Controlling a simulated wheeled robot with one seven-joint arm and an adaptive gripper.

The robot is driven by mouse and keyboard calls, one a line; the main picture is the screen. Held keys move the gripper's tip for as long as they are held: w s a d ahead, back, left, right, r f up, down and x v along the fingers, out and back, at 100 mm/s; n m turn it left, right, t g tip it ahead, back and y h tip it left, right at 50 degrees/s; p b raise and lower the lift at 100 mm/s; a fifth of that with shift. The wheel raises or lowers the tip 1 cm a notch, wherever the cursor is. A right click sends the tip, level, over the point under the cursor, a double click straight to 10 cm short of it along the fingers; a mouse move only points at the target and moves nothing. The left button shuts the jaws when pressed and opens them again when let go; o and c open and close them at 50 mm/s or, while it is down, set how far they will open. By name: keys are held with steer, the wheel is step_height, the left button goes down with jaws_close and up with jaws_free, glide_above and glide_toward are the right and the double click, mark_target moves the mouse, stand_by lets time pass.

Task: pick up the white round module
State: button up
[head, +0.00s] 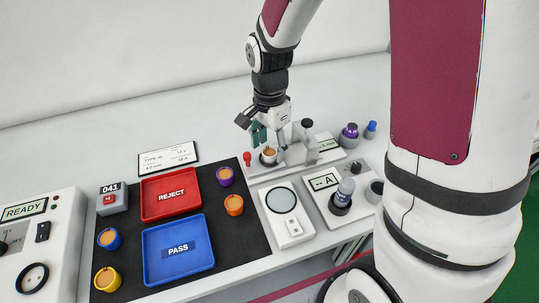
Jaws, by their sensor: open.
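The white round module (269,155), a small cup with an orange-brown top, sits at the white fixture (313,158) at the back of the bench. My gripper (269,141) points down just above it, with its open fingers at either side. The fingers partly cover the module, and I cannot tell whether they touch it.
A red knob (247,158) stands just left of the module, and a clamp post (307,143) stands to the right. Purple (225,176) and orange (234,205) modules stand on the black mat, beside the red REJECT tray (170,194) and blue PASS tray (178,250). A lens device (286,211) stands in front.

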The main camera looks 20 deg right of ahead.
steer(key=shift+f, duration=0.65)
jaws_close()
steer(key=shift+r, duration=0.15)
